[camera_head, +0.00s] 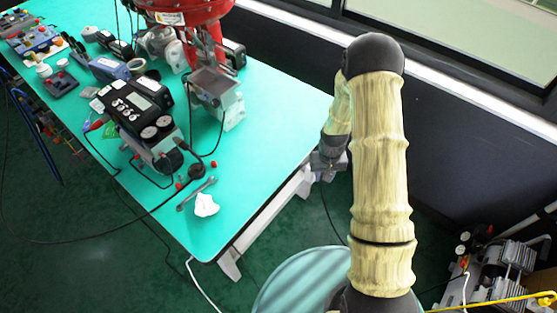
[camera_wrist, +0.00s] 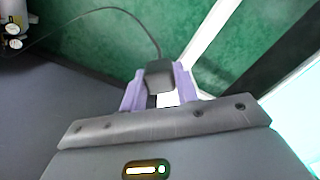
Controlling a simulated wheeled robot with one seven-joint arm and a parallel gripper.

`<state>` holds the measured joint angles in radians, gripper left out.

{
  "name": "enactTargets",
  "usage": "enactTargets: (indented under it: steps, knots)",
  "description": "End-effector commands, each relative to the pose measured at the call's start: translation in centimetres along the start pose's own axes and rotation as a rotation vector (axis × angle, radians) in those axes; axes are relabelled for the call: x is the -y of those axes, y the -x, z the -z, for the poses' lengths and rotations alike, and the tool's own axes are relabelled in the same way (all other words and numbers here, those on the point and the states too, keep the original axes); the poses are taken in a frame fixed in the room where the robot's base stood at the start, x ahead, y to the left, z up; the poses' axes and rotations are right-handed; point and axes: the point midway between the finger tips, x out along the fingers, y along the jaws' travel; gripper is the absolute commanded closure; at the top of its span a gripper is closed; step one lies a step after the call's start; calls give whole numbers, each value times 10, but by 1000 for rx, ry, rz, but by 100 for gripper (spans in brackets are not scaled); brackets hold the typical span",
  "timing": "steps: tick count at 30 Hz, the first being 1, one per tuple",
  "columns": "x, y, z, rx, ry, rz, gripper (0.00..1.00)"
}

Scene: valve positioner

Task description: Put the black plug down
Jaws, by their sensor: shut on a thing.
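In the wrist view, the black plug (camera_wrist: 159,77) sits between the two purple fingers of my gripper (camera_wrist: 159,92). The gripper is shut on it. A thin black cable runs from the plug up and to the left. In the head view, my gripper (camera_head: 326,163) is small and dark, just beyond the right edge of the green table. The plug cannot be made out there. In the wrist view the dark green floor lies beyond the plug, so it is held clear of the tabletop.
The green table (camera_head: 262,120) carries a black positioner (camera_head: 140,105), a red valve actuator (camera_head: 185,12), a wrench (camera_head: 197,193) and a white crumpled cloth (camera_head: 206,205). Its right part is bare. A dark wall with a window ledge stands behind. Equipment (camera_head: 500,262) stands at lower right.

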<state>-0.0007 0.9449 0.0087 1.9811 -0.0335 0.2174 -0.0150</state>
Motion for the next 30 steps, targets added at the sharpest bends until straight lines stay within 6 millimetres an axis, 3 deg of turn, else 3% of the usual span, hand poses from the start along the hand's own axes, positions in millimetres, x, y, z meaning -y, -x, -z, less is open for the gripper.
enactTargets:
  steps: [4,7,12,15,19,30]
  knots:
    - [16,49,29,-12,173,0,100]
    - [45,87,45,-11,354,0,100]
    - [109,141,48,-6,659,-1,100]
    - [134,161,45,-5,781,-1,100]
    - [148,171,43,-2,854,-1,100]
    - [149,167,42,0,857,0,100]
